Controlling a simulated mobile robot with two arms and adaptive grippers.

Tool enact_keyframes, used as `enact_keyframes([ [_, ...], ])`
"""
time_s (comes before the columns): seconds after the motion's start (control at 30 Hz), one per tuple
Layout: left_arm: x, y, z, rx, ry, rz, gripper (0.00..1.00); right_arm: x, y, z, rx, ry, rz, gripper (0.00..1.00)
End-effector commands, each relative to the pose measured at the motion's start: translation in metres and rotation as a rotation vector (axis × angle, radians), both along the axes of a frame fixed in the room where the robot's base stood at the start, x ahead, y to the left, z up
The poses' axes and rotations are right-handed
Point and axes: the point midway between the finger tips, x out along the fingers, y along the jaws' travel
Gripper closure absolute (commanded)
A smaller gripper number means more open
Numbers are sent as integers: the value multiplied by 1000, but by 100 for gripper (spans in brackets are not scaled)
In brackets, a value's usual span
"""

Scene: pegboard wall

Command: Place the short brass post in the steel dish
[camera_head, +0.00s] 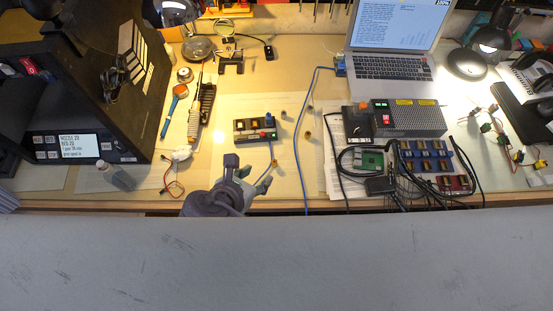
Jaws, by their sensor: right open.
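My right gripper (249,172) is open and empty near the table's front edge, its fingers spread and pointing away from me. Several small post-like pieces stand on the bench beyond it and to its right. A brass-coloured one (308,135) stands apart from the gripper, right of a blue cable. Another brass-toned piece (310,108) is behind it, and a darker one (284,114) is to the left. A small orange-brown piece (275,162) lies just beyond the right fingertip. Which is the short brass post is too small to tell. A small round metallic dish (185,75) sits at the back left, probably the steel dish.
A small block with coloured parts (255,130) lies just beyond the gripper. A blue cable (298,150) runs down the bench. A large dark machine (90,90) fills the left. A grey power unit (408,120), boards and cables crowd the right. A laptop (393,68) stands behind.

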Motion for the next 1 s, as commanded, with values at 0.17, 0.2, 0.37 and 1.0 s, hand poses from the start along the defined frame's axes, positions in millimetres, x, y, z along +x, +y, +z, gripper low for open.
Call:
enact_keyframes([
  [0.17, -9, 5, -3, 6, 14, -2, 60, 23, -15, -27, -1, 1, -4, 54],
  [0.2, -10, 6, -3, 8, 16, -1, 60, 27, -17, -32, -1, 1, -3, 54],
  [0.37, -10, 6, -4, 7, 15, -1, 60, 38, -22, -43, 2, 1, -4, 54],
  [1.0, -3, 5, -1, 6, 5, 1, 60, 75, -42, -78, 6, 1, -3, 54],
])
